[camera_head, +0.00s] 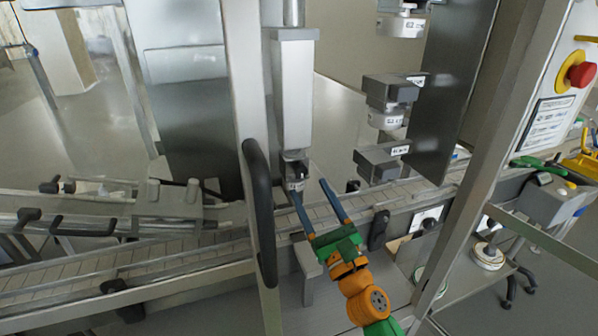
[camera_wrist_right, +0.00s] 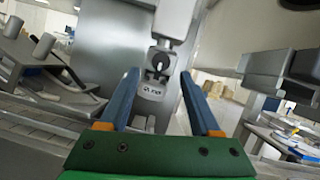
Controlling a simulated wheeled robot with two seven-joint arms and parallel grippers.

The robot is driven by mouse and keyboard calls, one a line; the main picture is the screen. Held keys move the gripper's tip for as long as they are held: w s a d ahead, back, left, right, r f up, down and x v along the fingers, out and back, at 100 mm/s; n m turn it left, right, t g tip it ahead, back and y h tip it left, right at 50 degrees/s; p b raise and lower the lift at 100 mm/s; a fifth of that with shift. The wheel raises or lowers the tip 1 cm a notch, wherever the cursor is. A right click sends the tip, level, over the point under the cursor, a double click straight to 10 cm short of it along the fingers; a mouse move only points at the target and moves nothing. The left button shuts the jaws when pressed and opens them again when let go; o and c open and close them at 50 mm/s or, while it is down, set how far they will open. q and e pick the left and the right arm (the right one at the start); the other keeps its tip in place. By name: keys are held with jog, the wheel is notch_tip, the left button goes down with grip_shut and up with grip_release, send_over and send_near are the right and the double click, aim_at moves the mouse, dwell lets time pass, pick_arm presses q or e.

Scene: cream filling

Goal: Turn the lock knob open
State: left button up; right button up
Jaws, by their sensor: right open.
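The lock knob (camera_wrist_right: 157,66) is a small dark knob on a grey metal fitting, between and beyond my fingertips in the right wrist view. In the head view the same dark fitting (camera_head: 295,168) hangs at the bottom of a grey vertical box. My right gripper (camera_head: 307,185) has two blue fingers on a green base. It is open, with one finger on each side of the knob in the wrist view (camera_wrist_right: 158,76). I see no contact with the knob. Its exact turn angle is too small to tell. My left gripper is not in view.
A conveyor (camera_head: 190,255) runs under the fitting. A door frame post with a black handle (camera_head: 260,210) stands just left of my gripper. Grey sensor blocks (camera_head: 380,162) hang to the right. A red emergency button (camera_head: 581,74) is at the far right.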

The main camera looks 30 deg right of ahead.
aim_at(302, 174)
jog(key=shift+w+d+r+p, duration=0.2)
jog(key=shift+w+r+p, duration=0.15)
jog(key=shift+w+r, duration=0.6)
jog(key=shift+w+d+f, duration=0.15)
jog(key=shift+w, duration=0.7)
jog(key=shift+w+f, duration=0.1)
jog(key=shift+w, duration=0.05)
jog(key=shift+s, duration=0.25)
jog(key=c, duration=0.4)
grip_shut()
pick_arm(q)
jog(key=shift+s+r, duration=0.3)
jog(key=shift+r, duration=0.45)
